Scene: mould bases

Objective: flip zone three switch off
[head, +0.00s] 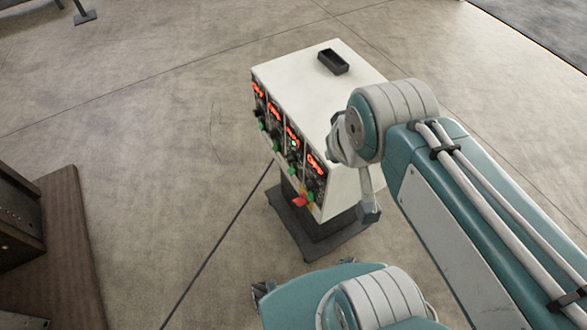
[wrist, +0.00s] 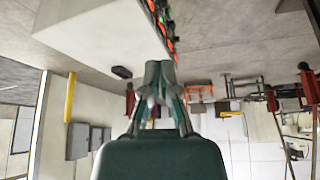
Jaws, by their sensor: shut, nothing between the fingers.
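A white control box (head: 312,70) stands on a dark pedestal in the head view. The third panel counted from the far end has a display (head: 292,136) and a green switch (head: 292,171). Its zone label and the switch's position are too small to read. The box also shows at the top of the wrist view (wrist: 95,25), its panel edge at upper right. My gripper (wrist: 160,72) is shut and empty, apart from the panels.
A small black tray (head: 333,62) lies on the box top. A red handle (head: 300,201) on yellow sits low at the near end of the front. A brown cabinet (head: 40,260) stands at the left. The floor between is clear.

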